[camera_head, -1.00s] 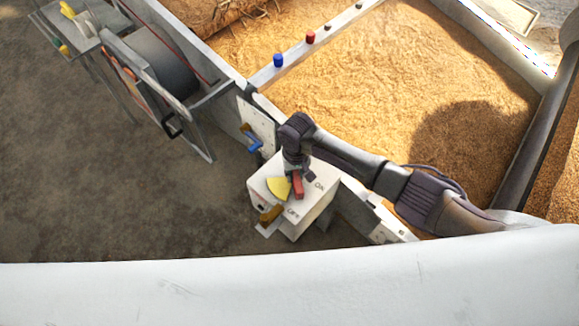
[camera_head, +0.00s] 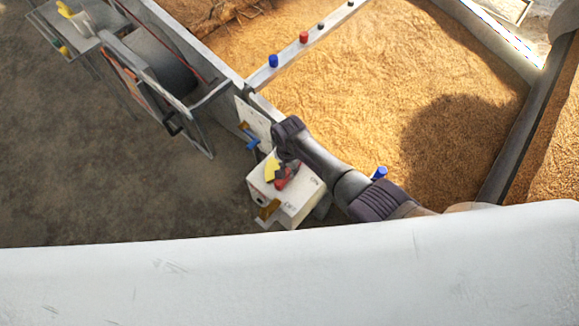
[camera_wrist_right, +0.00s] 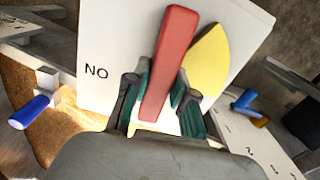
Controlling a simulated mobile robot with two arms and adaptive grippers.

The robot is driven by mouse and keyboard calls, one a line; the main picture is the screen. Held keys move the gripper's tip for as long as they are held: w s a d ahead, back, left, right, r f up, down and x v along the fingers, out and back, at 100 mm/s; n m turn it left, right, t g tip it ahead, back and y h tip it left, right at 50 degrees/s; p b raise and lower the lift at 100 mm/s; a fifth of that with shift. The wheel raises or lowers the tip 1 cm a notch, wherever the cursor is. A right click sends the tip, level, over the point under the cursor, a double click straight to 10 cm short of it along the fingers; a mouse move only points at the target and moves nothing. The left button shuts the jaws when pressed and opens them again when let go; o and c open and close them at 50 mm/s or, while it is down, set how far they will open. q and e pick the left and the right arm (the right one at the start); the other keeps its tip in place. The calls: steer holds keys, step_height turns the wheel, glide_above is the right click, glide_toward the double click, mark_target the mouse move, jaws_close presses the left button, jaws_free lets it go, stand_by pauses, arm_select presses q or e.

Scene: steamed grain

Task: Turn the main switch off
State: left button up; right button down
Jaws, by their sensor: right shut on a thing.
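The main switch is a white box (camera_head: 297,206) with "ON" and "OFF" lettering, near the middle of the head view. A red lever (camera_head: 283,182) and a yellow wedge (camera_head: 269,171) are on its top face. My right gripper (camera_wrist_right: 160,100) is shut on the red lever, with a finger on each side in the right wrist view. The lever's lower end points to the lower left in the head view, left of the "OFF" lettering. The "ON" label, seen upside down, is left of the lever in the wrist view. My left gripper is not in view.
A frame wall with a blue handle (camera_head: 250,142) runs behind the box. A rail with blue (camera_head: 273,61) and red (camera_head: 304,37) knobs crosses the grain bed (camera_head: 430,60). A wheeled mechanism (camera_head: 160,70) stands at upper left. Bare ground (camera_head: 100,190) lies left.

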steer(key=shift+w+m, duration=0.2)
steer(key=shift+m, duration=0.5)
steer(key=c, duration=1)
jaws_free()
steer(key=shift+o, duration=0.2)
steer(key=shift+s, duration=0.1)
step_height(320, 180, up, 12)
